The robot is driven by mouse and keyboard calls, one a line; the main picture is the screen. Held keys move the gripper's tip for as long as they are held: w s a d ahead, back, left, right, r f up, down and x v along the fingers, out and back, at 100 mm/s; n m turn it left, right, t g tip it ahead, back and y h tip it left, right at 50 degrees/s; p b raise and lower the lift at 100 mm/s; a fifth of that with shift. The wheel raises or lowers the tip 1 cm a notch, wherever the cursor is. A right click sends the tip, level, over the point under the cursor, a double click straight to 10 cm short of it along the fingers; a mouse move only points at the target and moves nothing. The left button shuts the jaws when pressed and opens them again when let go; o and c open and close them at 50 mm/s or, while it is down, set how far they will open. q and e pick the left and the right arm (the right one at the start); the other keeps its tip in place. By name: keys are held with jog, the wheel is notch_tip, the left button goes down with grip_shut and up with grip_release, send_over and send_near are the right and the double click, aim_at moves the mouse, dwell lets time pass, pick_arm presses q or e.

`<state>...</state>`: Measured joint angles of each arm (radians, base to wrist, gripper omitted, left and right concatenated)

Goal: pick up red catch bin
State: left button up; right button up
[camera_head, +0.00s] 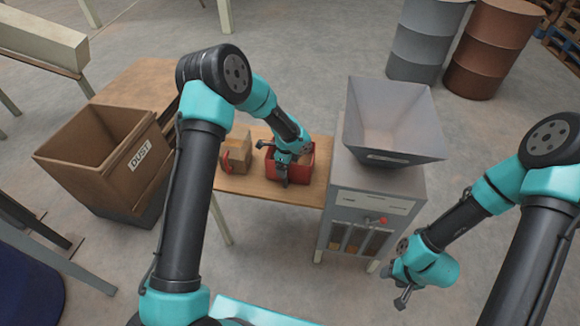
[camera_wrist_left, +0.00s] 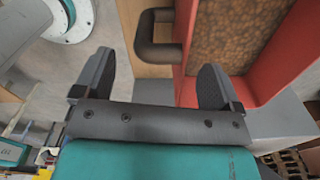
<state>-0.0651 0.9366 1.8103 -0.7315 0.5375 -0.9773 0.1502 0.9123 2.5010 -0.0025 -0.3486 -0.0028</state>
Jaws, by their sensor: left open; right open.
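The red catch bin (camera_head: 305,174) sits on the wooden table beside the grey filler machine. In the left wrist view the red catch bin (camera_wrist_left: 284,72) shows its brown granular contents and a dark brown bar handle (camera_wrist_left: 143,48) on its side. My left gripper (camera_head: 283,178) is above the bin and hides part of it. In its wrist view the left gripper (camera_wrist_left: 158,88) is open, with the bin's handle side beyond and between its fingers; I cannot tell whether they touch. My right gripper (camera_head: 396,285) is open and empty, low at the right, away from the bin.
The grey filler machine with its hopper (camera_head: 392,118) stands right of the bin. A cardboard box (camera_head: 236,150) with a red item (camera_head: 225,162) is left of it on the wooden table (camera_head: 262,188). A brown DUST bin (camera_head: 100,150) stands farther left. Drums (camera_head: 425,45) stand behind.

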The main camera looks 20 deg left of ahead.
pick_arm(q)
notch_tip(320, 180, down, 5)
jog(key=shift+r, duration=0.1)
jog(key=shift+c, duration=0.2)
dwell(0.4)
jog(key=c, duration=1.3)
jog(key=shift+o, duration=0.2)
jog(key=shift+r, duration=0.1)
jog(key=shift+r, duration=0.55)
notch_tip(320, 180, up, 2)
jog(key=shift+r, duration=0.1)
jog(key=s+d, duration=0.2)
jog(key=s, duration=0.5)
jog(key=s+d+r, duration=0.1)
jog(key=s+d, duration=0.1)
jog(key=s, duration=0.6)
jog(key=shift+s+d+r, duration=0.2)
jog(key=shift+d+r, duration=0.05)
jog(key=shift+d, duration=0.15)
